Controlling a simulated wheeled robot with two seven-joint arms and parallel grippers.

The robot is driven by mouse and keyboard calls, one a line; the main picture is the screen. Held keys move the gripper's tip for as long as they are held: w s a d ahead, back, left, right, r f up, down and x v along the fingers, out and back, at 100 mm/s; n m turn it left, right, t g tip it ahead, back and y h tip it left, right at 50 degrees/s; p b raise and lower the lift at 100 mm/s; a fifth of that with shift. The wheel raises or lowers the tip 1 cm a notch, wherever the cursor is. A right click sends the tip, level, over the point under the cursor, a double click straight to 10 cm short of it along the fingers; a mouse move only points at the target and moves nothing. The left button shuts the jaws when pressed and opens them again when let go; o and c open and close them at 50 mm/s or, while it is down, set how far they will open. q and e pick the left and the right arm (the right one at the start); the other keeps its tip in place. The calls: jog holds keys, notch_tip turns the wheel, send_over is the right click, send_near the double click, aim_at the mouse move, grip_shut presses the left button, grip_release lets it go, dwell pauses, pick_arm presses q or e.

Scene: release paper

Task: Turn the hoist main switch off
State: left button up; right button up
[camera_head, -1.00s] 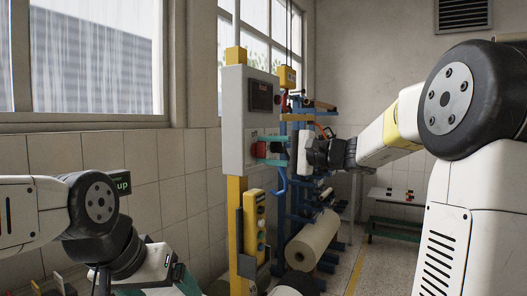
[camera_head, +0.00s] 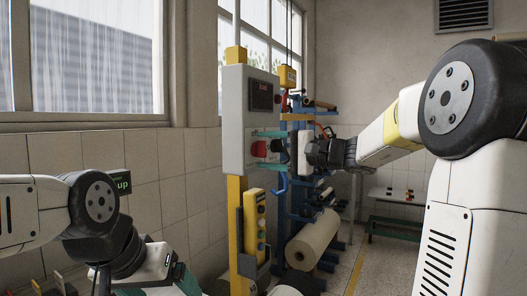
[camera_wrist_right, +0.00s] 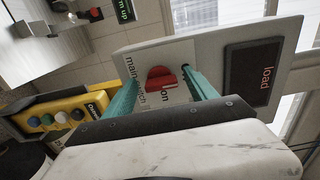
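The hoist main switch is a red rotary knob (camera_head: 259,149) on the side of a grey control box (camera_head: 234,120). In the right wrist view the red knob (camera_wrist_right: 161,79) sits on a white label reading "main switch", with the word "on" beside its handle. My right gripper (camera_head: 268,147) is open in front of the box. Its two teal fingers are on either side of the knob in the wrist view, with visible gaps. Whether the fingertips touch the panel cannot be told. My left gripper (camera_head: 170,286) is low at the bottom edge, its fingertips partly cut off.
The box hangs on a yellow post (camera_head: 236,215), above a yellow push-button pendant (camera_head: 255,225). A dark display (camera_wrist_right: 253,75) reads "load". Behind stand a blue rack (camera_head: 300,190) and a large paper roll (camera_head: 313,240). A low table (camera_head: 398,196) is farther back.

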jog(key=v, duration=0.7)
jog(key=shift+s+d, duration=0.25)
jog(key=shift+d, duration=0.05)
jog(key=s+a+f+n+g+h, duration=0.2)
jog(key=s+a+f+h, duration=0.1)
jog(key=s+f, duration=0.35)
jog(key=s+a+f+n+g+h, duration=0.1)
jog(key=s+a+f+g+h, duration=0.15)
jog(key=s+f, duration=0.45)
jog(key=s+d+f+n+h, duration=0.4)
jog(key=s+d+f+h, duration=0.3)
jog(key=s+f, duration=0.1)
jog(key=shift+s+t, duration=0.35)
jog(key=shift+s, duration=0.5)
jog(key=shift+d+f, duration=0.1)
jog(key=shift+d, duration=0.05)
